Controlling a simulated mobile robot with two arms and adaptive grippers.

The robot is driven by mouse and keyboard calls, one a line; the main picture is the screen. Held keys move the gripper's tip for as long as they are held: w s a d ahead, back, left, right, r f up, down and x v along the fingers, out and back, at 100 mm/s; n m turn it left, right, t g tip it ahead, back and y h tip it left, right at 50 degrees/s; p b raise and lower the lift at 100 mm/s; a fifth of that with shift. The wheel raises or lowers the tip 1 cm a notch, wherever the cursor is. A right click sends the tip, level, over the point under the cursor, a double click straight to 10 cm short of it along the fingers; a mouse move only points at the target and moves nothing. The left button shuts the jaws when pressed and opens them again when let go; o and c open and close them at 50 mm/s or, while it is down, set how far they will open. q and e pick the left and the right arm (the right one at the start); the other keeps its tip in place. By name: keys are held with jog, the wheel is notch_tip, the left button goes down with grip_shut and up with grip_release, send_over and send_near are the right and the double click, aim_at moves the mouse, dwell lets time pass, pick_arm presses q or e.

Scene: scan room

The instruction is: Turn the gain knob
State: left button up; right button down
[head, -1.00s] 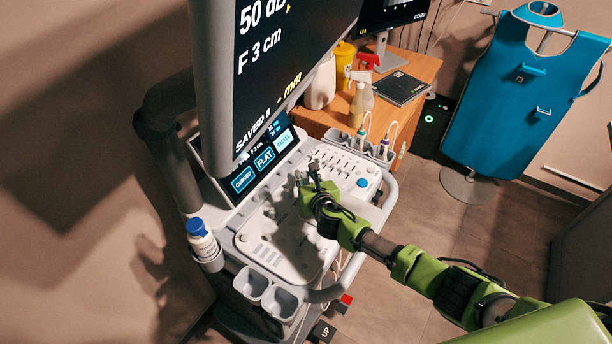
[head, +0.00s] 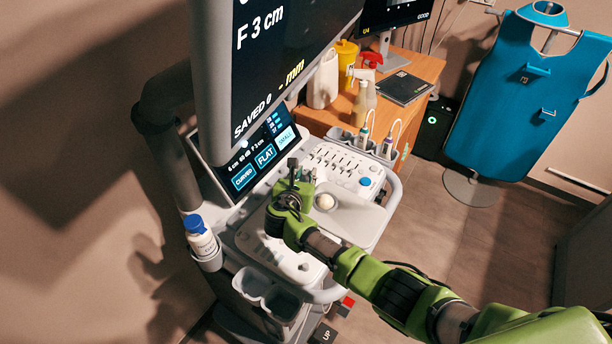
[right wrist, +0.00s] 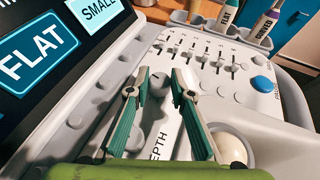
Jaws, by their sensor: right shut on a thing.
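The ultrasound cart's control panel (head: 352,215) stands below its touch screen (head: 258,155). My right gripper (head: 302,174) is over the panel's upper left part, beside the touch screen. In the right wrist view its two green-backed fingers (right wrist: 160,80) point away from me and close on a grey knob (right wrist: 159,83) between their tips. No label for that knob can be read. Another round knob (right wrist: 136,140) sits nearer, between the finger bases, beside lettering ending in "EPTH", partly hidden. My left gripper is not in view.
A white trackball (right wrist: 229,149) lies right of the fingers. Sliders (right wrist: 205,58) and a blue button (right wrist: 262,84) are farther right. Probes (head: 376,142) stand in holders behind the panel. A large monitor (head: 285,60) overhangs the cart. A bottle (head: 200,240) stands at its left side.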

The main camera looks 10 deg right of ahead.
jog(key=shift+f, duration=0.1)
dwell(0.3)
jog(key=c, duration=1.8)
grip_release()
jog(key=shift+s+a, duration=0.1)
jog(key=shift+s, duration=0.05)
jog(key=v, duration=1.2)
